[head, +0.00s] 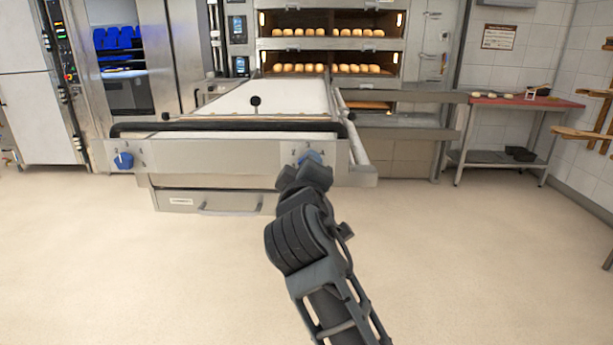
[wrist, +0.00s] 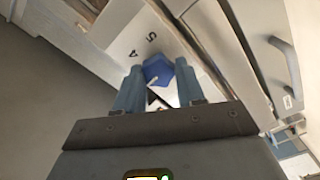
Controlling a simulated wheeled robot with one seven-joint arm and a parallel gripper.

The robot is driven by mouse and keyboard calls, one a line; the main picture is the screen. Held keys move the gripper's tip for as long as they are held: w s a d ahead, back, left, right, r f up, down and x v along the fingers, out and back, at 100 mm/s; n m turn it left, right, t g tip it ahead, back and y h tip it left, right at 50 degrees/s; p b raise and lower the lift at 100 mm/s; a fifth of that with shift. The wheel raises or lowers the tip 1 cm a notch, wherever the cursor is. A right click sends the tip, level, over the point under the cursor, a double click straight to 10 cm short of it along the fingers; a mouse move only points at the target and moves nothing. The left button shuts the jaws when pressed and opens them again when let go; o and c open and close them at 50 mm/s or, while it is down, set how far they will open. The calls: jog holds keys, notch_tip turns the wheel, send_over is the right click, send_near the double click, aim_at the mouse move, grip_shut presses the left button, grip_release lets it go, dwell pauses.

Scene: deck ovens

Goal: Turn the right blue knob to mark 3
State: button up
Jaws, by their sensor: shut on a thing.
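The right blue knob (head: 311,156) is on the right end of the loader's steel front panel, partly hidden behind my gripper (head: 308,170) in the head view. In the wrist view, the blue knob (wrist: 157,69) sits between the two fingers of my gripper (wrist: 159,82), which is shut on it. A short white line shows on the knob's near side. The dial marks 4 and 5 are readable on the panel, up and left of the knob in the wrist view. I cannot see mark 3 clearly.
A left blue knob (head: 123,160) with its own marks is on the panel's other end. A drawer (head: 215,201) with a bar handle is below. A black bar (head: 225,127) runs above the panel. The floor in front is clear.

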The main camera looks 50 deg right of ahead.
jog(key=shift+f+m, duration=0.15)
jog(key=shift+m, duration=0.25)
jog(key=o, duration=1)
jog(key=shift+o, duration=0.2)
jog(key=b+v, duration=0.1)
jog(key=v, duration=0.6)
jog(key=shift+s+a, duration=0.25)
jog(key=shift+a, duration=0.1)
